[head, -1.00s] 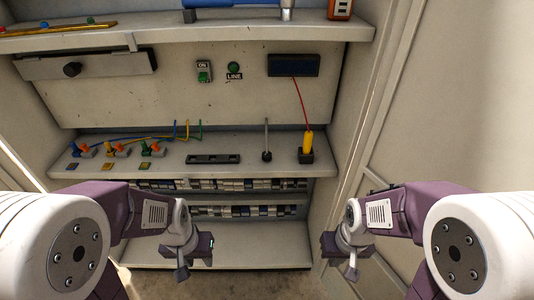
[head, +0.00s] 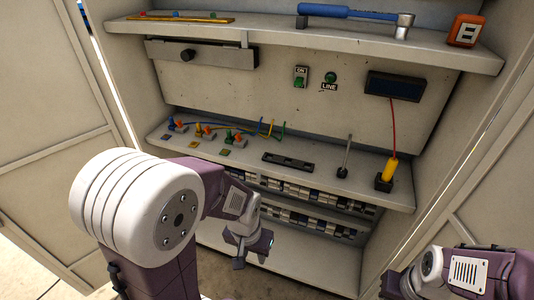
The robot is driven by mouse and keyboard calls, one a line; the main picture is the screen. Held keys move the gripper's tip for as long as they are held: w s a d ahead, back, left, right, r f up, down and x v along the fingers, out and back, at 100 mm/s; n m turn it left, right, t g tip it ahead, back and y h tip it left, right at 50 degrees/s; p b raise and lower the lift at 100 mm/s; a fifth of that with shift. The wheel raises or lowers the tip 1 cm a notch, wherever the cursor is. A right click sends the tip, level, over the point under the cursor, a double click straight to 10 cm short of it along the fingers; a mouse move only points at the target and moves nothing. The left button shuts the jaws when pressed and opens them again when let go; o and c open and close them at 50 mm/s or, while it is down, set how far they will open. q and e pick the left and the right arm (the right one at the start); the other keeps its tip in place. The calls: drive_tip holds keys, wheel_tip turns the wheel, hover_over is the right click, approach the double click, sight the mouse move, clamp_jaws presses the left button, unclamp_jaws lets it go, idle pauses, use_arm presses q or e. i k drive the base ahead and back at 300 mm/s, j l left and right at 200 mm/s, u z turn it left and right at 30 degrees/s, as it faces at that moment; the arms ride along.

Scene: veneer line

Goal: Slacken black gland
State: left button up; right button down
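A small black round fitting (head: 342,172) with a thin grey rod or cable standing up from it sits on the middle shelf, right of centre; it looks like the black gland. My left gripper (head: 254,248) is in front of the cabinet, below and to the left of the fitting, apart from it. It points away from me, and its finger gap is not clear. My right gripper (head: 402,284) is low at the right, partly cut off by the frame edge, and its fingers are not clear. Neither gripper touches anything that I can see.
A yellow-handled probe (head: 390,170) on a red wire stands in a black holder right of the fitting. A black slotted strip (head: 290,164) and coloured connectors (head: 200,131) lie left.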

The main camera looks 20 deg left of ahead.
sight(342, 175)
drive_tip(key=i+j+u, duration=0.5)
drive_tip(key=i, duration=0.35)
